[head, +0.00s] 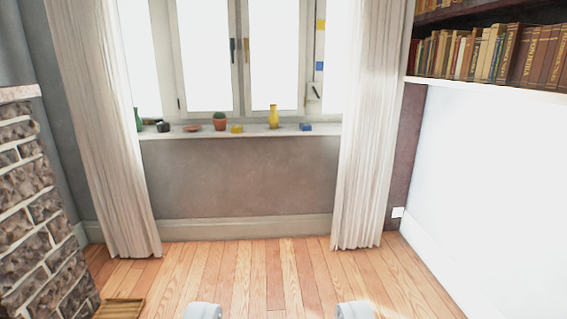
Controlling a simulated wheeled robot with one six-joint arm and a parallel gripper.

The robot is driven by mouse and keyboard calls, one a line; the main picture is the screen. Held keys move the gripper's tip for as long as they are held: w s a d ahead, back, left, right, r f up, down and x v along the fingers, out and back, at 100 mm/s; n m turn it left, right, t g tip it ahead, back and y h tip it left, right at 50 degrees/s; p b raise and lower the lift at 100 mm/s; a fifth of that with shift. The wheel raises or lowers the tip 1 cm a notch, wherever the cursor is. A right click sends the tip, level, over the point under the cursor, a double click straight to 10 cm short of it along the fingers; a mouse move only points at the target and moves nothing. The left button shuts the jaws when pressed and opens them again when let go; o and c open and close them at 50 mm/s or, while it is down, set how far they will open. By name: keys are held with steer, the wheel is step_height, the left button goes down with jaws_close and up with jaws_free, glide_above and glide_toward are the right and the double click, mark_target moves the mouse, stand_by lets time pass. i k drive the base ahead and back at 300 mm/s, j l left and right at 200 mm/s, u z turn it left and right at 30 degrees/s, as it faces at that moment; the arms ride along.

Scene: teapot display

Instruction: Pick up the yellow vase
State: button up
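The yellow vase (273,118) stands upright on the window sill (180,135), right of the sill's middle. It is slim, with a narrow neck. My gripper (278,310) shows at the bottom edge as two pale fingertips set wide apart. It is open, with only bare floor seen between the fingers. The vase is far ahead of the gripper and above it in the picture.
Curtains (365,130) hang at both sides. A stone structure (35,200) is at left. The wooden floor (230,270) ahead is clear.

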mark_target(274, 118)
steer(key=i, duration=1.4)
steer(key=i+l+u, duration=0.1)
steer(key=i, duration=1.25)
steer(key=i+l, duration=0.15)
steer(key=i, duration=1.25)
